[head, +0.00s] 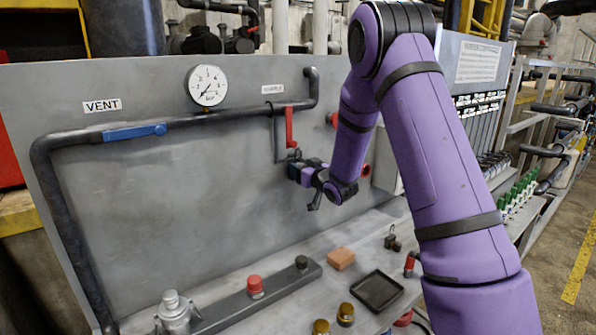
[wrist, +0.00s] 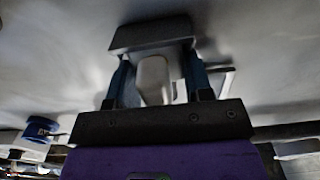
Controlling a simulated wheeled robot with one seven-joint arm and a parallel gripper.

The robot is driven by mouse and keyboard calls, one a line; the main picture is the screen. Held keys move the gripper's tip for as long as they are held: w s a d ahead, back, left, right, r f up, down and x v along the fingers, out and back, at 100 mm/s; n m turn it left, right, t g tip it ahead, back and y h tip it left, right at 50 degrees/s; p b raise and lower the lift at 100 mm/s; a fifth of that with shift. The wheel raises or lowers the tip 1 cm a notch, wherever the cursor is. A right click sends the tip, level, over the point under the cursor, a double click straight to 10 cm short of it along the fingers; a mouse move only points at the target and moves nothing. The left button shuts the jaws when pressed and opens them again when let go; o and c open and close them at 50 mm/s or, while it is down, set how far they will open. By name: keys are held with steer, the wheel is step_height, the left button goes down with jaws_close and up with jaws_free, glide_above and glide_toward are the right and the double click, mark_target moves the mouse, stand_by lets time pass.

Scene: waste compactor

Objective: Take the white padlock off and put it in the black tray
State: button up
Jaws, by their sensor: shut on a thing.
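The white padlock (wrist: 153,82) is between the two fingers of my gripper (wrist: 157,72) in the wrist view, and the fingers are shut on it. In the head view, my gripper (head: 303,172) is close to the grey panel, just below the red lever (head: 290,127). The padlock cannot be made out there, and I cannot tell whether it still hangs on anything. The black tray (head: 392,304) lies on the grey bench, lower and to the right of my gripper, and looks empty.
An orange block (head: 341,259) lies left of the tray, with brass knobs (head: 346,314) in front. A red button (head: 255,286) and a black knob (head: 301,263) stand on a dark bar. A blue lever (head: 134,132) and a gauge (head: 207,86) are on the panel's left.

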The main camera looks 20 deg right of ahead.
steer(key=shift+s+d+r, duration=0.15)
steer(key=shift+s, duration=0.35)
stand_by(0.6)
steer(key=shift+s, duration=0.15)
steer(key=shift+s+d, duration=0.2)
steer(key=shift+s, duration=0.75)
steer(key=shift+s+d, duration=0.2)
steer(key=shift+s, duration=0.8)
steer(key=shift+s+d, duration=0.2)
steer(key=shift+s, duration=0.75)
